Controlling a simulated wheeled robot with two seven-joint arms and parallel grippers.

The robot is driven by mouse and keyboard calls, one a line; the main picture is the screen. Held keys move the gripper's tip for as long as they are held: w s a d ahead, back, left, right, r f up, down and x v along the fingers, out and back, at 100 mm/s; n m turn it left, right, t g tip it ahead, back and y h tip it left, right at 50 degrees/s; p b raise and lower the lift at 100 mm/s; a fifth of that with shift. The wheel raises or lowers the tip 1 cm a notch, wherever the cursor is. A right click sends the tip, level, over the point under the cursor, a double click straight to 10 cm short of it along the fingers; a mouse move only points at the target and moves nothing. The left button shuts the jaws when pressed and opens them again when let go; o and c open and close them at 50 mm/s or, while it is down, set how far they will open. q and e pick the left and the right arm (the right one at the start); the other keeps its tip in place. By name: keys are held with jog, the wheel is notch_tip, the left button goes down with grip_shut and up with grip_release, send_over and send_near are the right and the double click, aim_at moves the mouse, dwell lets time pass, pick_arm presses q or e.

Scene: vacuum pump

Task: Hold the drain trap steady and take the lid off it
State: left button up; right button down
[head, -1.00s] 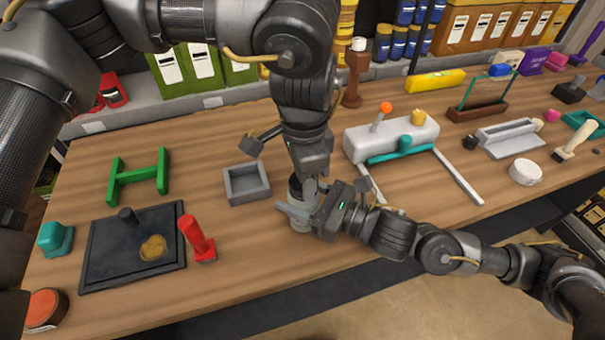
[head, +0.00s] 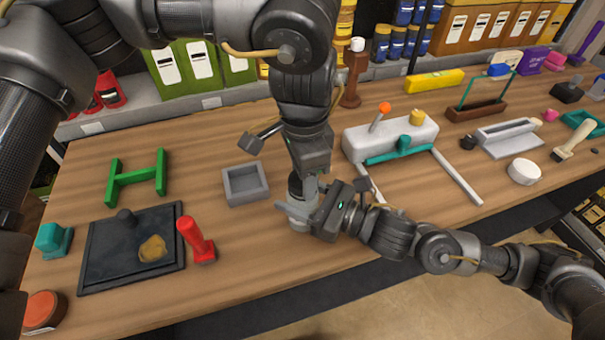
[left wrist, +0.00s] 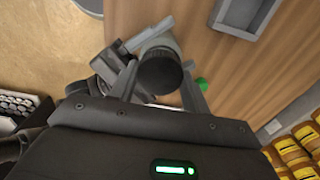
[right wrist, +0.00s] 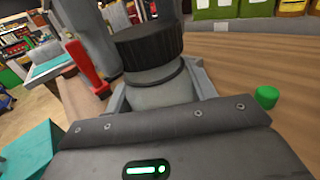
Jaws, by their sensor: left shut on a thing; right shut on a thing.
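The drain trap (head: 299,224) stands upright on the wooden bench, a grey round body with a black ribbed lid (right wrist: 148,44). My left gripper (head: 302,188) reaches down from above and is shut on the lid; the left wrist view looks onto the lid's dark top (left wrist: 160,74). My right gripper (head: 296,213) comes in from the right and is shut around the grey body (right wrist: 158,92), below the lid. In the right wrist view the lid is on top of the body, with a grey neck showing between. Whether it has loosened I cannot tell.
A grey open tray (head: 245,184) lies just left of the trap. A red-handled tool (head: 196,240) and a dark plate (head: 105,262) are farther left. A white pump-like unit with long legs (head: 390,139) stands to the right. Bare bench lies in front.

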pick_arm(q)
jog(key=shift+d+r, duration=0.15)
jog(key=shift+r, duration=0.65)
pick_arm(e)
jog(key=shift+f, duration=0.2)
pick_arm(q)
jog(key=shift+s+r, duration=0.1)
jog(key=shift+r, duration=1.9)
pick_arm(e)
jog(key=shift+c, duration=2.1)
grip_release()
jog(key=shift+r, duration=0.1)
pick_arm(q)
notch_tip(320, 180, down, 4)
jog(key=b, duration=0.4)
pick_arm(e)
jog(key=v, duration=1)
jog(key=shift+s+d+f, duration=0.15)
jog(key=shift+d+f, duration=0.05)
jog(key=shift+d, duration=0.15)
pick_arm(q)
jog(key=shift+f, duration=0.2)
pick_arm(e)
jog(key=shift+s+d+r, duration=0.2)
jog(key=shift+s+d, duration=0.15)
jog(key=shift+d, duration=0.2)
